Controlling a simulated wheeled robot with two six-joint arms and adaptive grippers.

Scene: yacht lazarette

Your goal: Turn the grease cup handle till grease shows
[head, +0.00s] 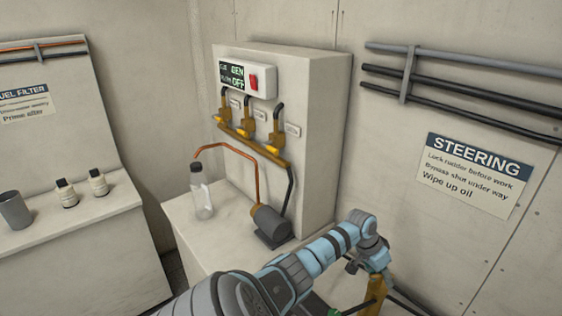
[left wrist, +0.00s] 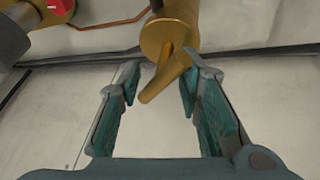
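The grease cup is a brass cylinder (left wrist: 168,38) at the top middle of the left wrist view, with a slanted brass handle (left wrist: 160,86) at its near end. A brass part (head: 376,294), likely the same cup, shows at the lower right of the head view, partly behind my arm. My left gripper (left wrist: 162,78) is open, with its two teal fingers on either side of the handle. The right finger is closer to the handle, and I cannot tell whether it touches. In the head view the left gripper (head: 366,264) is mostly hidden by its wrist. No grease is visible.
A pump cabinet (head: 325,120) with a display and brass valves stands behind the arm. A clear bottle (head: 202,195) and a grey motor (head: 271,222) stand on the bench. A red-marked fitting (left wrist: 58,8) is at the wrist view's top left. Dark pipes (head: 450,87) run along the right wall.

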